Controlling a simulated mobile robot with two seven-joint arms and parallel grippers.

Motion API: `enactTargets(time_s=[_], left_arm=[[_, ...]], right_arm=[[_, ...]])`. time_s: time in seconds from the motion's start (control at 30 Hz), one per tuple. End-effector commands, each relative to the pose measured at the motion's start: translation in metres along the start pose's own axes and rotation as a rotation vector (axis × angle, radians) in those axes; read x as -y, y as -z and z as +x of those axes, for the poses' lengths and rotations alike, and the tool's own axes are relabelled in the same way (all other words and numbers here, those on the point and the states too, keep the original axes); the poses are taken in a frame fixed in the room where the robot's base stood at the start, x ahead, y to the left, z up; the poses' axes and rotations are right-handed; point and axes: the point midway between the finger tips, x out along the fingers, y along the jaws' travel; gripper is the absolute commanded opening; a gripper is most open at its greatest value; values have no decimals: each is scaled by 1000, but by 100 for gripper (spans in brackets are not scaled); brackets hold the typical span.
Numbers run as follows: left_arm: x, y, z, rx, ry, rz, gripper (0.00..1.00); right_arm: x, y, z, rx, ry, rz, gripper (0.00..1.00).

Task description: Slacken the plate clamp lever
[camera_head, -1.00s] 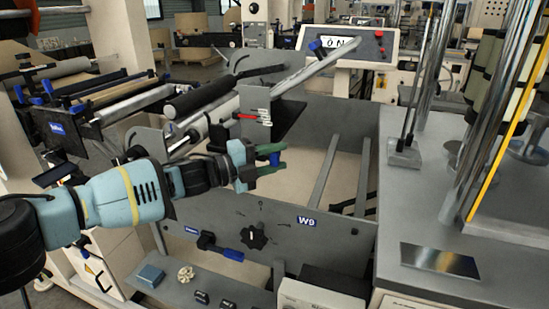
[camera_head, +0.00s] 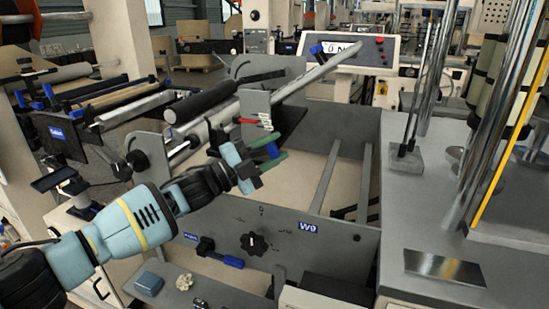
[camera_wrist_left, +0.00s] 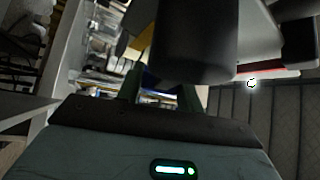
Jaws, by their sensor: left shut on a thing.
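My left gripper (camera_head: 266,158) reaches in from the left, its green fingers shut on a blue handle (camera_head: 272,150). The handle is just below the upright grey plate (camera_head: 256,105) and its dark bracket, and looks like the clamp lever's grip; its link to the plate is hidden. In the left wrist view, the green fingers (camera_wrist_left: 160,94) show at the edge of the dark wrist body, with a bit of blue (camera_wrist_left: 150,80) between them. A large dark block hides most of what lies ahead. My right gripper is not in view.
A black-sleeved roller (camera_head: 205,100) and a long grey bar (camera_head: 315,70) lie close above the gripper. Below, the front panel (camera_head: 340,245) carries a black knob (camera_head: 254,243) and another blue-handled lever (camera_head: 222,259). A grey bench with metal posts stands at right.

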Motion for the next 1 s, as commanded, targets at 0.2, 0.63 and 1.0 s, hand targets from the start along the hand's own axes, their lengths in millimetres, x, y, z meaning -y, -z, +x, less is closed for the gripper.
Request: enactTargets(time_s=[0.2,0.63,1.0], left_arm=[[8,-1,-1,2,87,-91,0],[16,-2,-1,1,148,-149,0],[16,-2,-1,1,147,-149,47]], right_arm=[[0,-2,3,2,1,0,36],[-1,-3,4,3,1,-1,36],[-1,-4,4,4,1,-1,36]])
